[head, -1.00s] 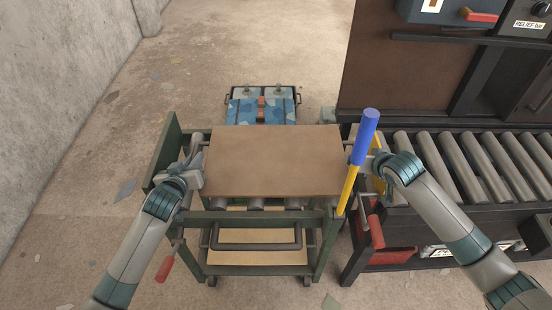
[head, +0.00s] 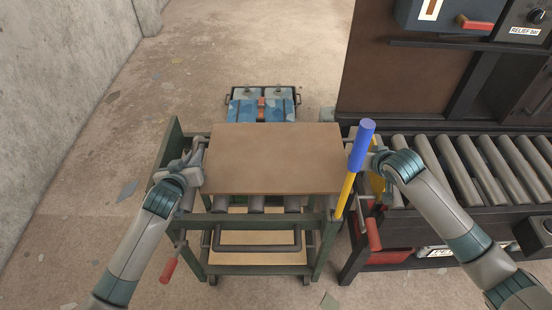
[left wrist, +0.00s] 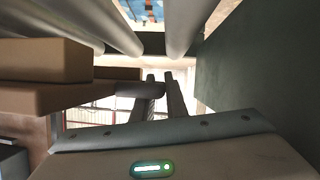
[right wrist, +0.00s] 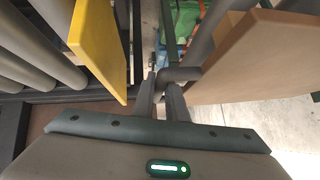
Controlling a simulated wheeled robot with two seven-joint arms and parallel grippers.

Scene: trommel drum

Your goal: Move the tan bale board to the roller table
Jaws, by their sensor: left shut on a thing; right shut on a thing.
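The tan bale board (head: 272,158) is level over a green-framed roller cart (head: 172,128). My left gripper (head: 194,160) is at the board's left end. In the left wrist view its fingers (left wrist: 160,80) are closed at a grey handle (left wrist: 138,88) beside the board (left wrist: 40,97). My right gripper (head: 374,162) is at the right end, partly hidden by a blue-topped post. In the right wrist view its fingers (right wrist: 161,80) are shut on a grey handle (right wrist: 182,73) on the board's end (right wrist: 245,60). The roller table (head: 468,165) with grey rollers stands at the right.
The upright post with a blue top (head: 363,140) and yellow shaft stands between board and roller table. A yellow plate (right wrist: 98,45) is near my right gripper. A blue-patterned case (head: 246,110) sits behind the cart. A dark cabinet (head: 400,65) rises behind the roller table.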

